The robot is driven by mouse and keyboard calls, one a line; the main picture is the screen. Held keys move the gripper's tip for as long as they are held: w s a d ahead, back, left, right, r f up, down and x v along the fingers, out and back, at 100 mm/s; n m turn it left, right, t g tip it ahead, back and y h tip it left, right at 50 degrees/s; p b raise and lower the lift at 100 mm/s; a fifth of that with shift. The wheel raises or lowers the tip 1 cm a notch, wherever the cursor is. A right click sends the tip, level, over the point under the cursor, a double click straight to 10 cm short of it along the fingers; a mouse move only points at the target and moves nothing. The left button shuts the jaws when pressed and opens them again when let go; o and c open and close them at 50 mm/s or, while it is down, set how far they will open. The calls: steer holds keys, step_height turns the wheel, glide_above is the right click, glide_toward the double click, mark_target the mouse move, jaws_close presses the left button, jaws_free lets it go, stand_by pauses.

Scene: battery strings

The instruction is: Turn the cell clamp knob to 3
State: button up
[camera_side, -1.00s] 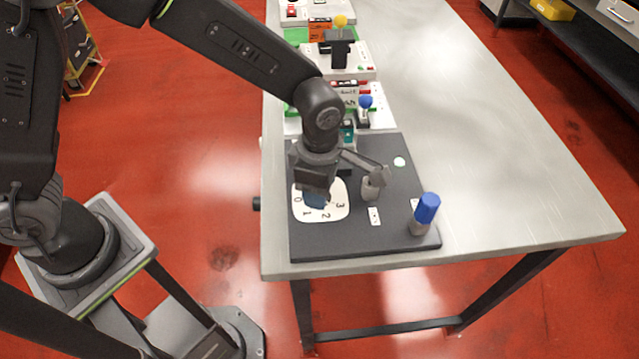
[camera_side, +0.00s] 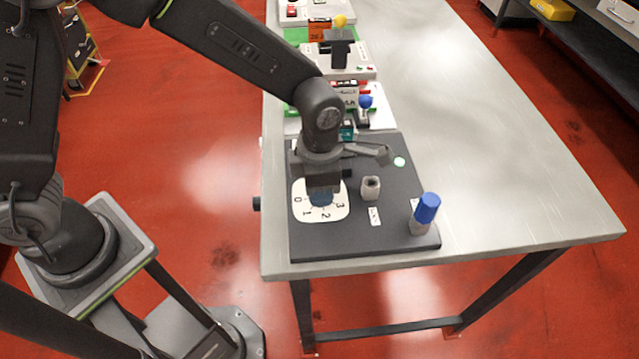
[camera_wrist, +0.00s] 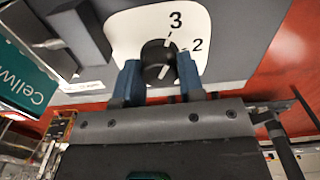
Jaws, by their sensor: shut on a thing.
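The cell clamp knob (camera_wrist: 157,59) is black and round. It sits on a white dial plate (camera_wrist: 128,35), where 3 and 2 show in the wrist view. My gripper (camera_wrist: 159,78) is shut on the knob, with one blue fingertip at each side. A white mark shows on the knob's near side, and a short white line lies between it and the 3. I cannot tell for sure which number the knob points to.
The dark panel (camera_side: 345,240) also carries a short grey post (camera_side: 371,188), a blue-capped post (camera_side: 426,210) and a round pale green spot (camera_side: 399,162). Other stations, one with a blue ball-topped lever (camera_side: 365,102), stand behind. The table's right side (camera_side: 500,190) is clear.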

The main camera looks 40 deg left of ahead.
steer(key=o, duration=0.8)
steer(key=shift+c, duration=0.2)
steer(key=shift+r, duration=0.15)
steer(key=shift+r, duration=1.65)
steer(key=s+a+r+m+t, duration=0.2)
steer(key=s+a+r+m, duration=0.5)
steer(key=m, duration=0.6)
steer(key=s+a+r+m+t, duration=0.3)
steer(key=s+a+r+m, duration=0.4)
steer(key=a+m, duration=0.4)
steer(key=r+m, duration=0.1)
steer(key=m, duration=0.2)
steer(key=shift+s+a+t, duration=0.15)
steer(key=shift+a+t, duration=0.1)
steer(key=shift+t, duration=0.05)
